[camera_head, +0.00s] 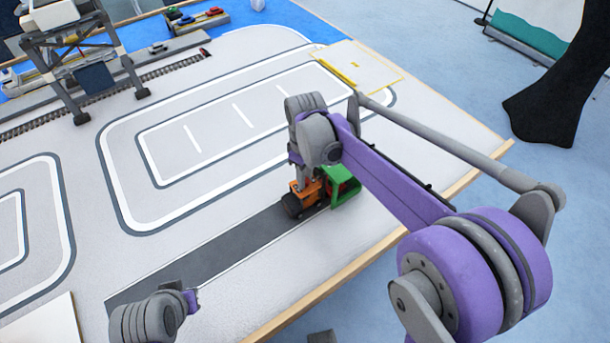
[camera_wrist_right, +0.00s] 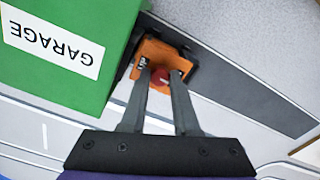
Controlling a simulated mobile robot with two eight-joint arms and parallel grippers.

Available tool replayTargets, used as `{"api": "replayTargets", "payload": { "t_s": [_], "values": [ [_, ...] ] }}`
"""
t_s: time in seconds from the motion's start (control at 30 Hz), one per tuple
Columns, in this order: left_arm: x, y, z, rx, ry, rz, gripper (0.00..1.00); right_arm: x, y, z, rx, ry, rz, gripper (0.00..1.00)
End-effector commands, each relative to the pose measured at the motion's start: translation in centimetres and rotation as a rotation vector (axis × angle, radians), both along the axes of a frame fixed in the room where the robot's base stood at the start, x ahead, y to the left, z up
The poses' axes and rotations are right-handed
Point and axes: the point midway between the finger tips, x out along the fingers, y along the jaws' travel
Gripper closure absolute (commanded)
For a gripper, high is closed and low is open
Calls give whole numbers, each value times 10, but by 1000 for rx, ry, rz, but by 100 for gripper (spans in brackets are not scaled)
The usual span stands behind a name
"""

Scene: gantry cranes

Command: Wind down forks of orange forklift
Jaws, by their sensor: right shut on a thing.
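The orange forklift (camera_head: 295,203) stands at the upper end of the dark grey lane, beside the green garage (camera_head: 344,187). In the right wrist view the forklift's orange body (camera_wrist_right: 150,47) lies just beyond my fingertips. My right gripper (camera_wrist_right: 163,77) reaches down over the forklift and is shut on a small red knob (camera_wrist_right: 160,75) between its fingertips. In the head view my right arm hides the fingers and part of the forklift. The forks cannot be made out. My left wrist shows at the bottom left of the head view, but its fingers do not show.
The garage, with a white GARAGE label (camera_wrist_right: 52,44), stands close to the left of my right fingers in the wrist view. The dark lane (camera_head: 210,257) is clear toward the lower left. The wooden table edge (camera_head: 330,286) runs close by. A gantry crane (camera_head: 85,65) stands at the upper left.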

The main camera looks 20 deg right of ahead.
Motion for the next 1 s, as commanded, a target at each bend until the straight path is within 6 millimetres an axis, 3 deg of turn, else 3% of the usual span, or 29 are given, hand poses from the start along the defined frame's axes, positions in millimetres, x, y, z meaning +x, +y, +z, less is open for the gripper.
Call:
{"api": "replayTargets", "payload": {
  "t_s": [0.53,0.57,0.7,1.0],
  "values": [
    [0,0,0,0,0,0,100,0,0,0,0,0,25,100],
    [0,0,0,0,0,0,100,0,0,0,0,0,24,67],
    [0,0,0,0,0,0,100,0,0,0,0,0,24,42],
    [0,0,0,0,0,0,100,0,0,1,0,0,24,40]
  ]
}}
